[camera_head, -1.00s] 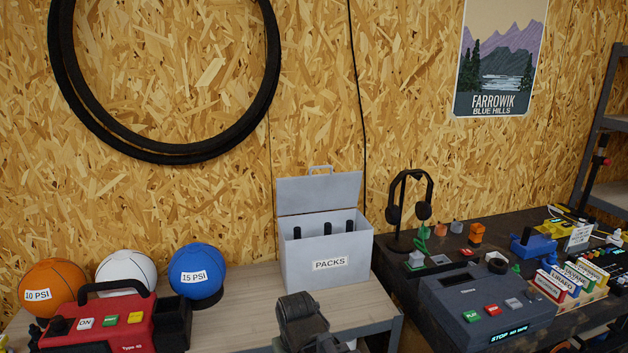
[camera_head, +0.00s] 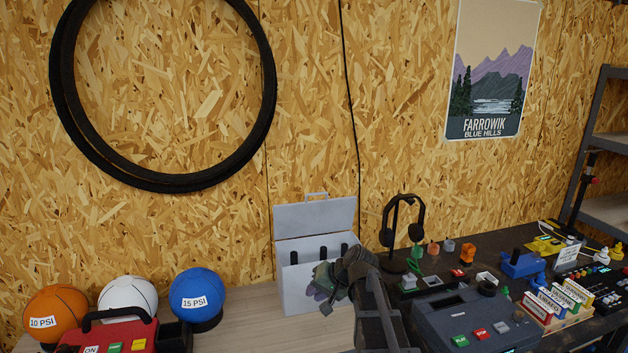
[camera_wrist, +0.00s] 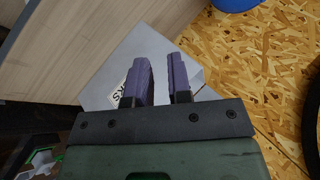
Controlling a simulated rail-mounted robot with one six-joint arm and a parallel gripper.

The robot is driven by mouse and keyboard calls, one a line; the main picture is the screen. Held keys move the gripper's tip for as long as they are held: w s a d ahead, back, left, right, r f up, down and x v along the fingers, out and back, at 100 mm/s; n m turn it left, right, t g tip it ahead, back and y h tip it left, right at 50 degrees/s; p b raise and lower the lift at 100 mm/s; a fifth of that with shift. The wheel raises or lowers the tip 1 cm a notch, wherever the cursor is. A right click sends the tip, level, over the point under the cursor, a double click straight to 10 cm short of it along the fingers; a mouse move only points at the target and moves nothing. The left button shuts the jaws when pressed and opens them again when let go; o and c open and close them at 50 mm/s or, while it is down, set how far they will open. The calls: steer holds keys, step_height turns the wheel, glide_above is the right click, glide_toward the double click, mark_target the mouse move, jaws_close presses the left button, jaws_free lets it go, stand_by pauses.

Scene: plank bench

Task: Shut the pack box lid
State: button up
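The grey pack box (camera_head: 293,288) stands on the light plank bench against the wall, with several dark upright items inside. Its lid (camera_head: 314,217) is open, standing up at the back with a small handle on top. My gripper (camera_head: 318,286) is in front of the box and hides much of its front and label. In the wrist view my gripper's two purple fingers (camera_wrist: 162,80) are apart with nothing between them. The box's grey side and part of its label (camera_wrist: 122,95) show beyond them; contact cannot be told.
Left of the box are a blue ball (camera_head: 197,292), a white ball (camera_head: 128,298), an orange ball (camera_head: 56,312) and a red compressor (camera_head: 110,335). To the right, a headphone stand (camera_head: 398,240) and a grey tape machine (camera_head: 465,318) stand on a dark bench.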

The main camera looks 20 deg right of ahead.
mark_target(318, 194)
steer(key=w+d+r+m+t+h, duration=0.1)
steer(key=w+d+r+m+t, duration=1)
steer(key=w+d+r, duration=0.4)
steer(key=shift+n+t, duration=0.3)
steer(key=shift+n, duration=0.4)
steer(key=x, duration=0.7)
steer(key=p+x, duration=0.1)
steer(key=x, duration=0.3)
steer(key=shift+a+r, duration=0.3)
steer(key=shift+r, duration=0.05)
jaws_close()
